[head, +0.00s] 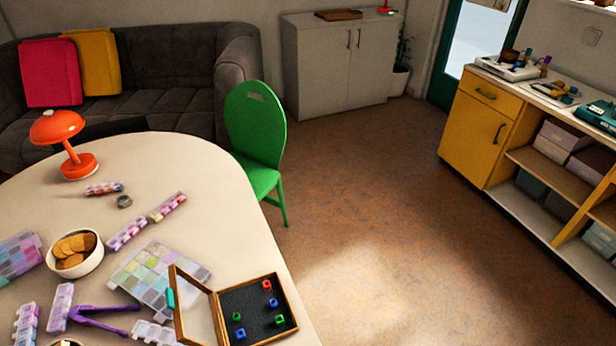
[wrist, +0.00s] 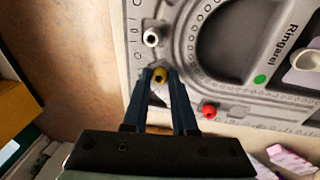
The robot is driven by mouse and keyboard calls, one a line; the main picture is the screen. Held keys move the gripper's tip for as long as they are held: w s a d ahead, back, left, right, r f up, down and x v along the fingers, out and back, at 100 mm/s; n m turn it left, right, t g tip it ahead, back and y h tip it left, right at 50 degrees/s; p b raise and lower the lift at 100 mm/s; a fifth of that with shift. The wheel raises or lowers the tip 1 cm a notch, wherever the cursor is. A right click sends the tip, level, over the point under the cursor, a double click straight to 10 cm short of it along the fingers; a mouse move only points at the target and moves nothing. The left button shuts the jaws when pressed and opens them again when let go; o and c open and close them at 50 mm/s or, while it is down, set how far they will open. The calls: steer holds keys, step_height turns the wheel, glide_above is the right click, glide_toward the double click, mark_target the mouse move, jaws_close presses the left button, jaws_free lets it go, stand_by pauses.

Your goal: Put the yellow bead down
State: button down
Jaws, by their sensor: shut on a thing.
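My gripper (wrist: 160,80) shows in the wrist view, its two dark fingers shut on the yellow bead (wrist: 160,74). The bead is at the fingertips, over the left part of a grey bead board (wrist: 222,50) with curved grooves and printed marks. I cannot tell whether the bead touches the board. A white bead (wrist: 151,38) is just beyond it, near the board's left edge. A red bead (wrist: 209,110) is to the right of the fingers. The gripper and this board do not show in the head view.
In the head view, a wooden case (head: 282,286) with red, blue and green beads lies open on the table (head: 190,160). An orange lamp (head: 78,165), a bowl (head: 75,268) and several bead boxes are also there. A green chair (head: 256,130) stands beside the table. The floor to the right is clear.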

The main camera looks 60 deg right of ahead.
steer(key=shift+f, duration=0.4)
steer(key=c, duration=0.7)
jaws_free()
steer(key=shift+s+a+f, duration=0.1)
steer(key=shift+a+f, duration=0.05)
